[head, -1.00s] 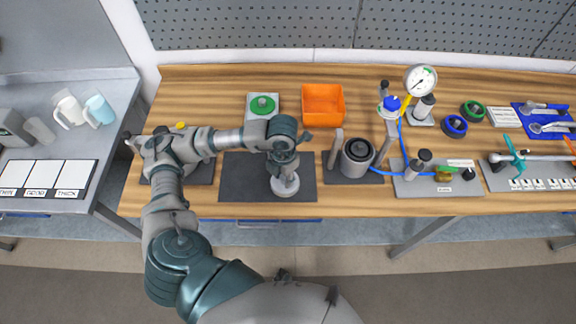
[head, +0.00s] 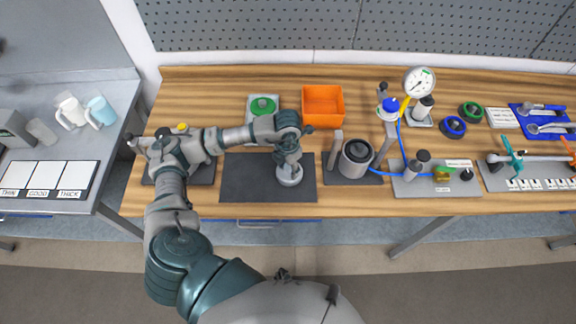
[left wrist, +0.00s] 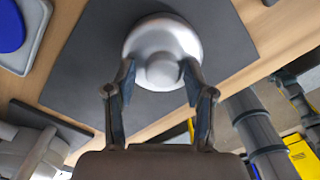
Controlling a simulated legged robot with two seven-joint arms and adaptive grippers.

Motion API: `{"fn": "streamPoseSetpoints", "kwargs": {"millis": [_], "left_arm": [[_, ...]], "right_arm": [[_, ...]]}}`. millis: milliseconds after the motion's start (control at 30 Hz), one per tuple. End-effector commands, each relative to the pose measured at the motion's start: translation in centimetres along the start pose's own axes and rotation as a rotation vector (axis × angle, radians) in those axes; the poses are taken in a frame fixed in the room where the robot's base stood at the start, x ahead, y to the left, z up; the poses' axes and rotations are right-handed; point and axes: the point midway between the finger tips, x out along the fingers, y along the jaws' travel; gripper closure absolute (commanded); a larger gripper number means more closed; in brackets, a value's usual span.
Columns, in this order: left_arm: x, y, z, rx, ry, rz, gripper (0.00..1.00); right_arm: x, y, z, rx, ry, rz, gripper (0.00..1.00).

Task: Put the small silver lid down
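The small silver lid (head: 289,178) is a round metal disc with a short knob. It is over the right part of the dark grey mat (head: 245,180); I cannot tell whether it touches the mat. In the left wrist view the lid (left wrist: 163,32) lies between my fingertips, against the dark mat (left wrist: 85,60). My left gripper (head: 288,162) points down at it. There the left gripper (left wrist: 160,70) has a finger on each side of the knob and appears shut on it. My right gripper is not in view.
An open metal cup (head: 357,157) on a dark base stands right of the mat. An orange bin (head: 323,105) and a green disc on a plate (head: 263,106) are behind it. A pressure gauge (head: 419,81) stands farther right. The left part of the mat is clear.

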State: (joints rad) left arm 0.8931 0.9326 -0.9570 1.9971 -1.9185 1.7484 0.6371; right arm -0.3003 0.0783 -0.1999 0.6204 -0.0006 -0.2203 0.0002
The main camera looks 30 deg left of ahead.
Motion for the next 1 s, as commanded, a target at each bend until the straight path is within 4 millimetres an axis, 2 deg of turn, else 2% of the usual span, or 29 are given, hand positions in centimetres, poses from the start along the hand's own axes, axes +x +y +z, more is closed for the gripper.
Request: {"fn": "streamPoseSetpoints", "kwargs": {"millis": [367,467,800,1000], "left_arm": [[-0.6,-0.1,0.1,0.001,-0.002,0.000,0.40],[-2.0,0.0,0.1,0.001,-0.005,0.000,0.40],[-9.4,0.0,0.1,0.002,-0.004,0.000,0.40],[-11.7,-0.1,0.1,0.001,-0.002,0.000,0.40]], "right_arm": [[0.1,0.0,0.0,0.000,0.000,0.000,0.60],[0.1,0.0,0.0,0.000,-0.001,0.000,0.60],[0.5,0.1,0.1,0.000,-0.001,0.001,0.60],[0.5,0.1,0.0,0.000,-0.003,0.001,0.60]]}}
